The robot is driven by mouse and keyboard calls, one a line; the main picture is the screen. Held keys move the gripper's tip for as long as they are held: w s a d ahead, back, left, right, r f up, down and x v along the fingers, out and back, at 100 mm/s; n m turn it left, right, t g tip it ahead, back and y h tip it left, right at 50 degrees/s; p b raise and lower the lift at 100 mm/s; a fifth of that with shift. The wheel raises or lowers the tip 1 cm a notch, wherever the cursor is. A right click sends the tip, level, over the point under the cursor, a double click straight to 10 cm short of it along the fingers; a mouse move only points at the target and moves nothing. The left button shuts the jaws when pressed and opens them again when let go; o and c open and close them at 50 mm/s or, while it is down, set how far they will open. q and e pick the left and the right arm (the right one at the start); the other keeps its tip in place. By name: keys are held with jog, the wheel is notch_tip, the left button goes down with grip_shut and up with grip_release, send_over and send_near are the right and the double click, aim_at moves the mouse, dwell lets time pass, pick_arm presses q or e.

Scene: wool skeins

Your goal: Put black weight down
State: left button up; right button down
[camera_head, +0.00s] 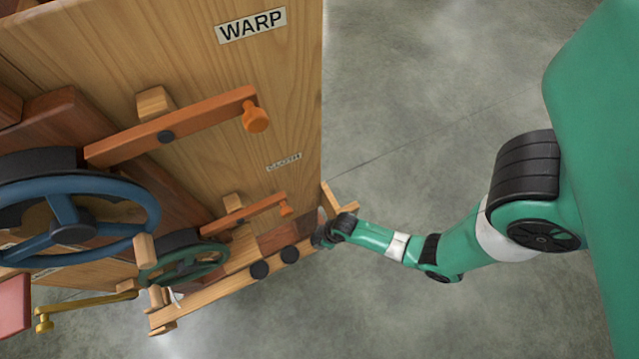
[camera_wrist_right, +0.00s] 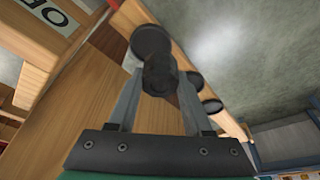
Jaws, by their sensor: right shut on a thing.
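In the right wrist view, my right gripper (camera_wrist_right: 160,80) is shut on a black weight (camera_wrist_right: 152,43), a round dark piece with a narrower knob between the two fingers. Two more black weights (camera_wrist_right: 212,106) rest on the wooden ledge beside it. In the head view, the right gripper (camera_head: 321,236) is at the right end of the low wooden ledge (camera_head: 205,298), and its held weight is hard to make out there. Whether the held weight touches the ledge, I cannot tell. My left gripper is not in view.
A tall wooden panel with a WARP label (camera_head: 251,25) stands beside the ledge. Orange levers (camera_head: 170,126), a blue wheel (camera_head: 72,235) and a green wheel (camera_head: 186,262) project from the machine. Open concrete floor (camera_head: 410,90) lies to the right.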

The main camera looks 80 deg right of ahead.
jog(key=shift+w+d+f, duration=0.3)
jog(key=shift+d+f, duration=0.3)
jog(key=shift+f, duration=0.1)
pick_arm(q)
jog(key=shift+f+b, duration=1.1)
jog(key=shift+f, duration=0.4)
pick_arm(e)
jog(key=shift+d+f, duration=0.15)
jog(key=shift+f, duration=0.8)
jog(key=shift+d+f, duration=0.15)
jog(key=shift+f, duration=0.8)
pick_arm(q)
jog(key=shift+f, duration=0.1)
pick_arm(e)
jog(key=shift+f, duration=0.1)
jog(key=shift+f, duration=0.15)
jog(key=shift+c, duration=1.6)
grip_release()
pick_arm(q)
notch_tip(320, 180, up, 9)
jog(key=p, duration=0.9)
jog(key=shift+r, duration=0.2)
pick_arm(e)
jog(key=v, duration=1.2)
jog(key=shift+r, duration=0.25)
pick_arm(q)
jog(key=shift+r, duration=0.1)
pick_arm(e)
jog(key=shift+r, duration=0.1)
